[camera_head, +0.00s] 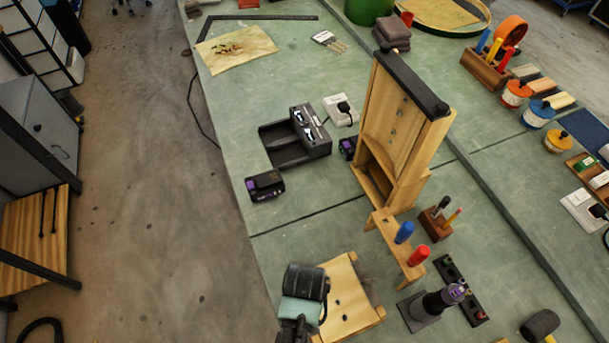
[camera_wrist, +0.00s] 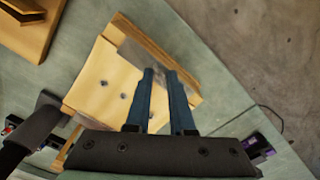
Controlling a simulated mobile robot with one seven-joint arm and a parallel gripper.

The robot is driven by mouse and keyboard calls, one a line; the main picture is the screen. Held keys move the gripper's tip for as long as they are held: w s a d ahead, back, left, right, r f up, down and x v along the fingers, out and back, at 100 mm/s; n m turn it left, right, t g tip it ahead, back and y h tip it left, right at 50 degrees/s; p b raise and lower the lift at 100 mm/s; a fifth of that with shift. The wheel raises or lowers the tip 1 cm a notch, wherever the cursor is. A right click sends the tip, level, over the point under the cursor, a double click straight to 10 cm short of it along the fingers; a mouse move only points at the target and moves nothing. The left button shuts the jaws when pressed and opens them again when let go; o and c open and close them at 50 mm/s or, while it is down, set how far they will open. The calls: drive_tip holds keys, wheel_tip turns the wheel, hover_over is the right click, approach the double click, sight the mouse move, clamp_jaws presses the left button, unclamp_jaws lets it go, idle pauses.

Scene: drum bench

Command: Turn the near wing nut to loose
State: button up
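No wing nut can be made out clearly in either view. A light wooden panel (camera_head: 347,290) near the bottom of the head view carries small dark spots, which may be holes or fittings. The same panel (camera_wrist: 90,75) fills the middle of the wrist view, with a grey metal strip along its upper edge. My gripper (camera_wrist: 160,74) is over this panel, its two dark blue fingers apart with a narrow gap and nothing seen between them. In the head view my arm's end hides the panel's left part and the fingertips.
A tall wooden stand (camera_head: 380,105) with a black top bar rises behind. A small rack (camera_head: 385,228) with blue and red handles stands nearby, beside a dark driver on its base (camera_head: 422,312). A battery charger (camera_head: 312,132) lies farther back. The bench's left edge is close.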

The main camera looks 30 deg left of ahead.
drive_tip(key=o, duration=0.3)
wheel_tip(320, 180, up, 13)
drive_tip(key=b, duration=0.1)
idle(0.5)
